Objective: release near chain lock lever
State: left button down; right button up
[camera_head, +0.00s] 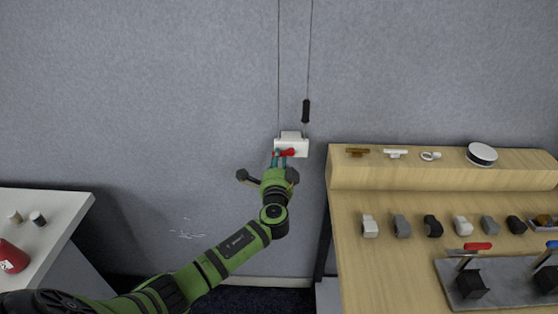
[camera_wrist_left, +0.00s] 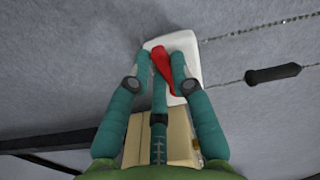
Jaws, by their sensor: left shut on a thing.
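The chain lock lever is a small red handle (camera_head: 288,152) on a white wall-mounted block (camera_head: 292,142), with two chains running up from it. My left gripper (camera_head: 279,160) is at the block, its teal fingers around the red lever. In the left wrist view the red lever (camera_wrist_left: 162,70) lies between the two fingertips of the left gripper (camera_wrist_left: 160,72), in front of the white block (camera_wrist_left: 184,47). The gripper is shut on the lever. The fingers partly hide the lever's sides. My right gripper is not in view.
A black weight (camera_head: 306,111) hangs on the right chain above the block. A wooden table (camera_head: 385,270) with a raised shelf and several small fittings stands at right. A white table (camera_head: 55,225) stands at left. The grey wall is directly behind the block.

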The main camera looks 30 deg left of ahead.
pick_arm(q)
jog(key=c, duration=1.1)
grip_release()
jog(key=v, duration=1.2)
